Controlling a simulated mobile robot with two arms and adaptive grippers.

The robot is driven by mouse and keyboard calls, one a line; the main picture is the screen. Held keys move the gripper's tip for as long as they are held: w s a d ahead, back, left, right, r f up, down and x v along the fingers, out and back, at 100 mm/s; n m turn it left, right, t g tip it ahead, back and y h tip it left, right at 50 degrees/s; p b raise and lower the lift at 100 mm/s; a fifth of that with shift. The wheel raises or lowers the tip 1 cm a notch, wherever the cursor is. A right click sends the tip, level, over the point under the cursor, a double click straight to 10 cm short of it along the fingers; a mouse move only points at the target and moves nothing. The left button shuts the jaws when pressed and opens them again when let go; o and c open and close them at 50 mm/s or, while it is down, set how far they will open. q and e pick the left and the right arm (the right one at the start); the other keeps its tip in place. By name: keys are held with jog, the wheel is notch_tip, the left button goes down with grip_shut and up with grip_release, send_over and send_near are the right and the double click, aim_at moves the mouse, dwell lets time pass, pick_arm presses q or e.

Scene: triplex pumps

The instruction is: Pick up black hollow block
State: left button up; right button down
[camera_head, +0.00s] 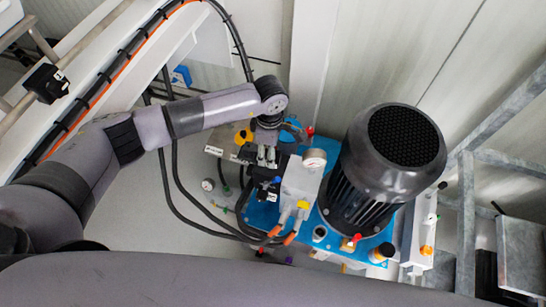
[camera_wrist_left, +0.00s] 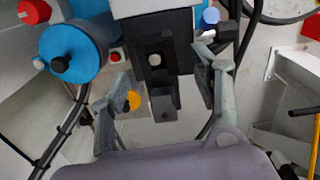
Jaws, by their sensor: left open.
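In the left wrist view a black block (camera_wrist_left: 158,50) with a pale round knob on its face hangs below a light grey body. A smaller dark block with an opening (camera_wrist_left: 163,101) shows at its lower end. My left gripper (camera_wrist_left: 162,75) is open, with one finger on each side of the black block; I cannot tell whether either finger touches it. My right gripper is not in view.
A large black motor (camera_head: 385,165) stands close to the right on a blue base (camera_head: 262,214). Another black block (camera_head: 46,83) sits on a rail at the left. A metal frame stands at the right.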

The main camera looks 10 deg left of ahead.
pick_arm(q)
notch_tip(320, 180, down, 4)
jog(key=shift+f, duration=0.15)
jog(key=shift+c, duration=0.3)
jog(key=shift+w, duration=0.1)
grip_shut()
dwell(0.4)
